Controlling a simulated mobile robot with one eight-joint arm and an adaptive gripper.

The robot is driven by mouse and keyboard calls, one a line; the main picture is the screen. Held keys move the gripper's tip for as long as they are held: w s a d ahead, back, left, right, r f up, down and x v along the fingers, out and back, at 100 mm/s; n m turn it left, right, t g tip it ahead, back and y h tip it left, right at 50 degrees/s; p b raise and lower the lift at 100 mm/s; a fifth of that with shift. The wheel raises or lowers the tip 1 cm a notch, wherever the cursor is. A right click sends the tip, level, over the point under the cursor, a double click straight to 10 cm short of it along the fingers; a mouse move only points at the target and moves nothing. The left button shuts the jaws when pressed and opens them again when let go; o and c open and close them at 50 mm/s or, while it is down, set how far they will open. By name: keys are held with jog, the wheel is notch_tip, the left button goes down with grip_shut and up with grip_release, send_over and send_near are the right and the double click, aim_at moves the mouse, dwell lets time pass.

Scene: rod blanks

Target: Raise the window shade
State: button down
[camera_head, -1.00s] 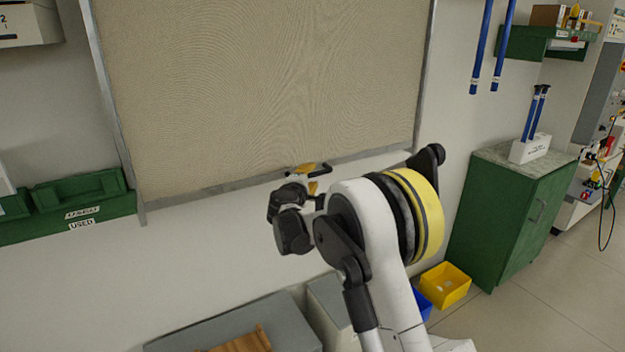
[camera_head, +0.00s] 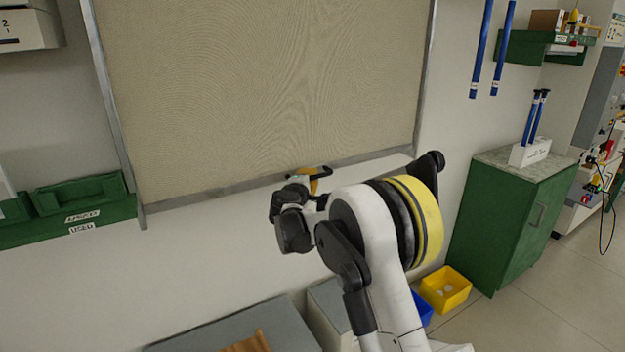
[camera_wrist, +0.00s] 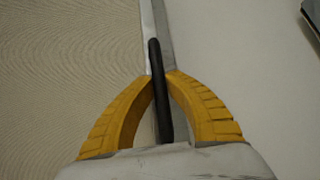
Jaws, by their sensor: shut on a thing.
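The beige woven window shade (camera_head: 270,90) is down and fills its grey frame in the head view. A grey bar (camera_head: 215,191) runs along its lower edge, with a small black handle (camera_head: 324,171) near the middle. My gripper (camera_head: 315,180) is at this handle, below the shade. In the wrist view the shade (camera_wrist: 60,60) lies on the left. The black handle (camera_wrist: 163,105) stands between the two yellow fingers of my gripper (camera_wrist: 161,76), whose tips press on it from both sides. Part of the handle is hidden by my gripper in the head view.
Green bins (camera_head: 85,205) sit on the left wall. A grey-topped box (camera_head: 240,325) stands low below the shade. A green cabinet (camera_head: 500,220), a yellow bin (camera_head: 446,288) and hanging blue rods (camera_head: 480,50) are on the right. The wall just under the shade is clear.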

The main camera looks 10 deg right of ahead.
notch_tip(320, 180, up, 61)
jog(key=p, duration=3.4)
jog(key=shift+r, duration=0.15)
jog(key=c, duration=1.4)
grip_release()
jog(key=v, duration=1.2)
